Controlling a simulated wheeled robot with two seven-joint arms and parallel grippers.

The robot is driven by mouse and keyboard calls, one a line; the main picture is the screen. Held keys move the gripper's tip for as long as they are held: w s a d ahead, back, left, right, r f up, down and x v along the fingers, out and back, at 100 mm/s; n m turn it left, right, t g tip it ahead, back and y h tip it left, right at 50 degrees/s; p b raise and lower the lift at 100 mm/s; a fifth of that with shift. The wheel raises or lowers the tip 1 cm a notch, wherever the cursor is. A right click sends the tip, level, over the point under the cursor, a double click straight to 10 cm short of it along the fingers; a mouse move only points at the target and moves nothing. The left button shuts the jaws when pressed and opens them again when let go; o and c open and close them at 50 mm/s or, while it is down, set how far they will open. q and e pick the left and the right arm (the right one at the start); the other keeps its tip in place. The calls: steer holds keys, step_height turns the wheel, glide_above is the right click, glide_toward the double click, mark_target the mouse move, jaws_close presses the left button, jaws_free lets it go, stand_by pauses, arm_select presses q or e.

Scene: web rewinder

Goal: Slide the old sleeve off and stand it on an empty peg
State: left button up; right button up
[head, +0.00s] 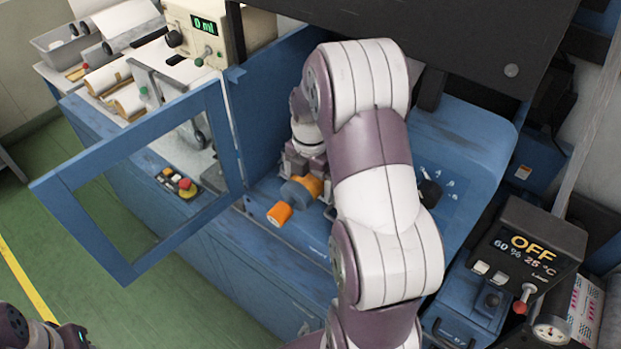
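An orange and grey-blue cylindrical part (295,191) sticks out toward the front left inside the blue machine; its near end is an orange piece (279,213). I cannot tell which part of it is the old sleeve. My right gripper (312,181) is at the rear part of this cylinder. My own arm covers much of that spot, so whether the fingers are closed on it is unclear. My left gripper (75,338) shows only in part at the bottom left corner, away from the machine. I cannot make out an empty peg.
A blue framed door (135,150) stands open at the left of the machine. Behind it are a cream device reading 0 ml (205,30), brown-ended rolls (108,77) and a grey bin (62,45). A control box reading OFF (527,250) stands at right. Green floor is free at left.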

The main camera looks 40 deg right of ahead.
steer(key=c, duration=1)
steer(key=shift+r, duration=0.1)
steer(key=shift+r+p, duration=0.1)
steer(key=shift+p, duration=0.25)
steer(key=shift+a, duration=0.1)
steer(key=shift+s+a+p, duration=0.15)
steer(key=shift+s+a, duration=0.5)
steer(key=shift+a, duration=1.65)
steer(key=shift+s+a+p, duration=0.2)
steer(key=shift+s+a, duration=0.5)
steer(key=shift+a, duration=1.55)
steer(key=shift+s+a+p, duration=0.15)
steer(key=shift+s+a, duration=0.5)
steer(key=shift+a, duration=1.65)
